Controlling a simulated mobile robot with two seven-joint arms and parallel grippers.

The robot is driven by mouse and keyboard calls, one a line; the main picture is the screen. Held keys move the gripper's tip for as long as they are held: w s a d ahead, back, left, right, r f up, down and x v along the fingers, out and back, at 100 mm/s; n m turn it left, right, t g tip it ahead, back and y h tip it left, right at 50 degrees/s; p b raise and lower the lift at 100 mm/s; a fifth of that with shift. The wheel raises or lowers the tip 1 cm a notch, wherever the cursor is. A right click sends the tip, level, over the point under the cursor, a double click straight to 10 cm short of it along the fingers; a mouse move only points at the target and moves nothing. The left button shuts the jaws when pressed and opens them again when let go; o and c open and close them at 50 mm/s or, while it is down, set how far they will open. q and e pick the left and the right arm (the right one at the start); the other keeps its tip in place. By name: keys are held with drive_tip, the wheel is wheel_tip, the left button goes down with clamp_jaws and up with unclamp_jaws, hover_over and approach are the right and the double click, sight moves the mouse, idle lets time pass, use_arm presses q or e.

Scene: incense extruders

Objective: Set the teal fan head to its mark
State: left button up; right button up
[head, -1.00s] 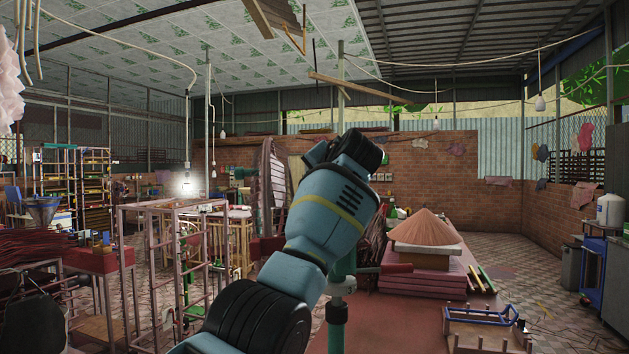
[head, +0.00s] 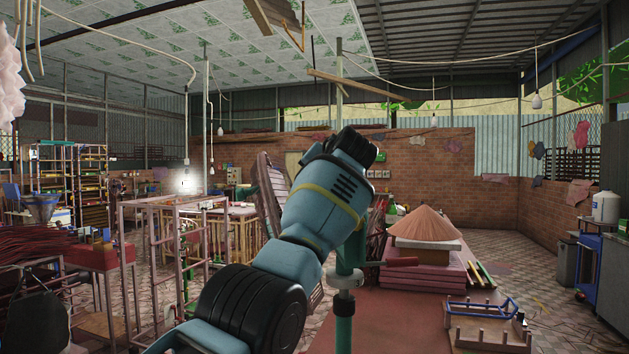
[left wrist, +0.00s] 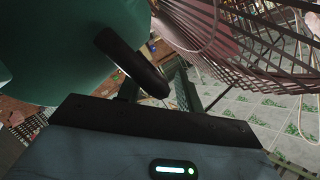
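The fan's teal stand (head: 346,270) rises in the middle of the head view, with a pale collar around it and a red bar (head: 401,262) beside it on the right. My left arm hides most of the fan head. Its pinkish slatted guard (head: 268,195) shows tilted, left of my arm. In the left wrist view the teal fan housing (left wrist: 50,55) fills the upper left, and the guard (left wrist: 245,40) the upper right. A dark handle-like rod (left wrist: 130,60) reaches toward my left gripper (left wrist: 157,88); its fingers are partly hidden, and their grip is unclear. No mark is clearly visible.
A red-topped table (head: 390,325) stands at front right, bearing stacked pink boards, a cone-shaped heap (head: 424,224) and a pegged wooden tray (head: 488,328). A metal rack (head: 165,255) stands left of my arm. Tiled floor is open at right.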

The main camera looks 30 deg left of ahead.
drive_tip(key=shift+d, duration=0.1)
use_arm(q)
drive_tip(key=p+v, duration=0.1)
drive_tip(key=v, duration=0.6)
drive_tip(key=shift+s+d, duration=0.25)
drive_tip(key=shift+d, duration=0.05)
use_arm(e)
drive_tip(key=shift+w+r+t, duration=0.3)
drive_tip(key=shift+w+r, duration=0.45)
drive_tip(key=shift+r, duration=0.1)
